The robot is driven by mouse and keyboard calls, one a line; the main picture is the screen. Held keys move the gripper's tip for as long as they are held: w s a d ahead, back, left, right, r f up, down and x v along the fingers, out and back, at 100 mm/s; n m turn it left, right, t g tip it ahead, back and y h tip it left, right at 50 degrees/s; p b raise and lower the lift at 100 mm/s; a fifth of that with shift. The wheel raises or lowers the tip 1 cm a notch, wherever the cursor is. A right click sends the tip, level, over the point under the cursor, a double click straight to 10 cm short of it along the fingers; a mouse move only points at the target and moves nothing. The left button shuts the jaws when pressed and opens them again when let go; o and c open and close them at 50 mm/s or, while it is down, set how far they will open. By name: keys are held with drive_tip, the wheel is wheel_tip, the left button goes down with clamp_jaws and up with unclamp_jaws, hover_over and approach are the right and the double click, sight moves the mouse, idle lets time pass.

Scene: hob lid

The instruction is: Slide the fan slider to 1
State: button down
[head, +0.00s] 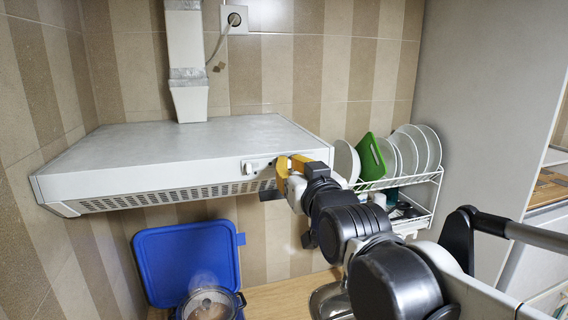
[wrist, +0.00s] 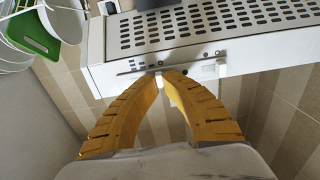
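The range hood (head: 190,145) is a white box on the wall, with a control strip on its front face near the right end. My gripper (head: 281,172) has yellow fingers and is at this strip. In the wrist view the fingertips (wrist: 162,75) come together on the strip, with a small pale knob, seemingly the fan slider (wrist: 159,80), between them. The fingers mostly hide this knob. A second white knob (wrist: 221,65) stands free on the strip; it also shows left of my gripper in the head view (head: 248,167). Slider markings are too small to read.
A white dish rack (head: 405,190) with plates and a green board (head: 371,157) stands right of the hood. Below are a blue hob lid (head: 187,258), standing open, and a pot with a glass lid (head: 210,302). The space left of my gripper along the hood front is free.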

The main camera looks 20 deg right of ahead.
drive_tip(key=c, duration=1.7)
unclamp_jaws()
drive_tip(key=shift+d, duration=0.35)
drive_tip(key=shift+o, duration=0.8)
drive_tip(key=shift+d, duration=0.3)
drive_tip(key=s, duration=1.2)
drive_tip(key=shift+a, duration=0.25)
drive_tip(key=shift+w, duration=0.15)
